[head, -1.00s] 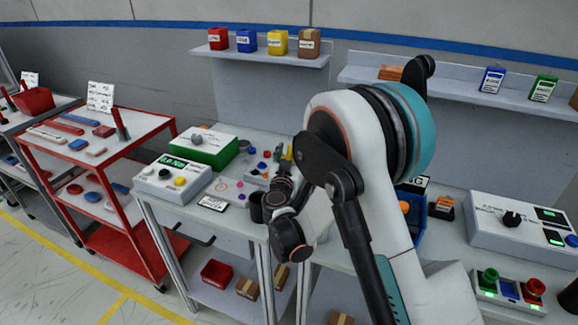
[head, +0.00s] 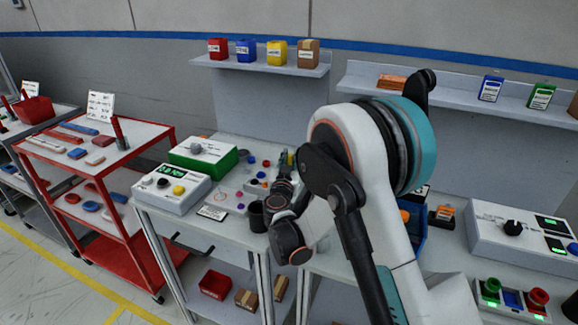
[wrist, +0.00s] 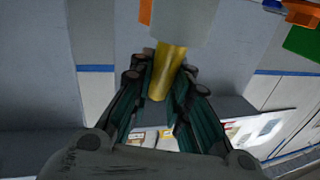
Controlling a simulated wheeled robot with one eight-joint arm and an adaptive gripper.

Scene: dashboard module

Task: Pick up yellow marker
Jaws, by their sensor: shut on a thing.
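The yellow marker (wrist: 167,68) is between the two fingers of my gripper (wrist: 160,78) in the wrist view. The fingers are shut on it, and its upper end meets a pale grey block (wrist: 185,20); I cannot tell whether they touch. In the head view my gripper (head: 284,158) is over the back of the left grey workbench (head: 232,212). A small yellow bit (head: 291,158) shows beside it there, mostly hidden by the gripper and arm.
A green-sided box (head: 204,158) and a white button box (head: 172,189) stand left of my gripper. A dark cup (head: 257,216) is close in front. Small coloured pieces lie between. A shelf (head: 268,66) with several boxes hangs behind. A red cart (head: 147,147) stands at left.

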